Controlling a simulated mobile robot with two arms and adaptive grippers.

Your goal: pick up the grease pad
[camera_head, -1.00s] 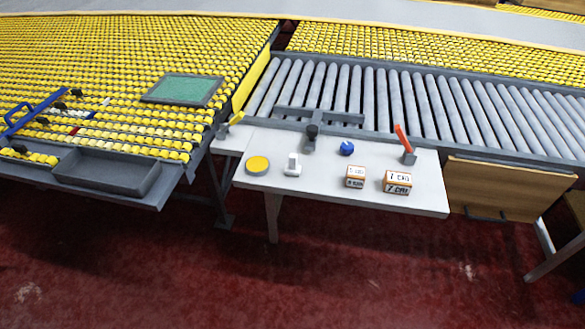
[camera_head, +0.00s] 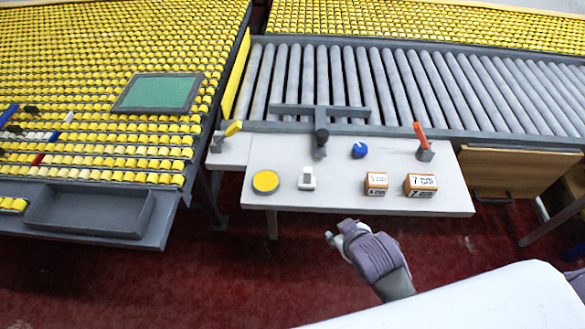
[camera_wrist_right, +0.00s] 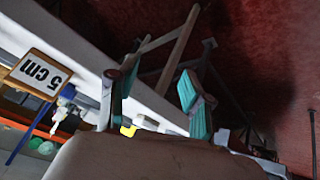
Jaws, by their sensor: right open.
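A round yellow pad in a shallow dish (camera_head: 265,182), which looks like the grease pad, lies at the front left of the white table (camera_head: 340,198). My right gripper (camera_head: 337,231) is in front of the table's front edge, to the right of the pad and apart from it. In the right wrist view its two teal-lined fingers (camera_wrist_right: 160,88) are spread with nothing between them. I cannot make out the pad for sure in that view. My left gripper is not in view.
A small white device (camera_head: 307,179), a 5 cm block (camera_head: 376,183) and a 7 cm block (camera_head: 420,185) stand along the table front. Behind are a blue knob (camera_head: 359,150), an orange-handled tool (camera_head: 423,142) and a dark upright post (camera_head: 321,141). Rollers (camera_head: 390,85) lie beyond.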

